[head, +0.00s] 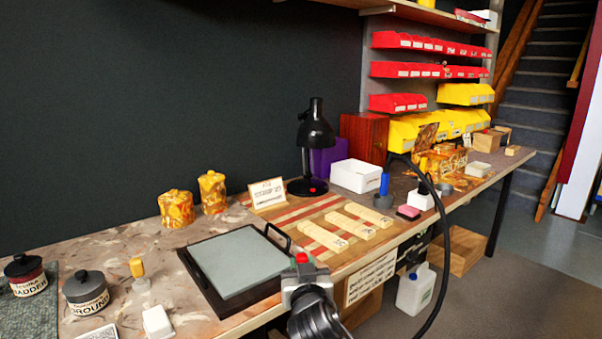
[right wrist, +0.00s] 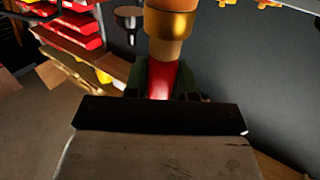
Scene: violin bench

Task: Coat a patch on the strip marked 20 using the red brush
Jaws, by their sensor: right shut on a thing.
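My right gripper (head: 303,275) is shut on the red brush (head: 301,258), over the front edge of the bench. In the right wrist view the brush's red handle (right wrist: 158,80) sits between the fingers (right wrist: 160,85), with a gold ferrule (right wrist: 170,24) above it. Three pale wooden strips lie side by side on a striped board (head: 310,215): a near one (head: 323,236), a middle one (head: 345,223) and a far one (head: 362,213). Their markings are too small to read. The gripper is apart from the strips, in front and to their left. My left gripper is out of view.
A black tray with a grey panel (head: 235,262) lies left of the strips. Labelled jars (head: 85,292) (head: 25,275) and a yellow-handled brush (head: 137,268) stand farther left. A blue-handled tool (head: 384,183), pink block (head: 408,212) and black lamp (head: 315,130) stand around the strips.

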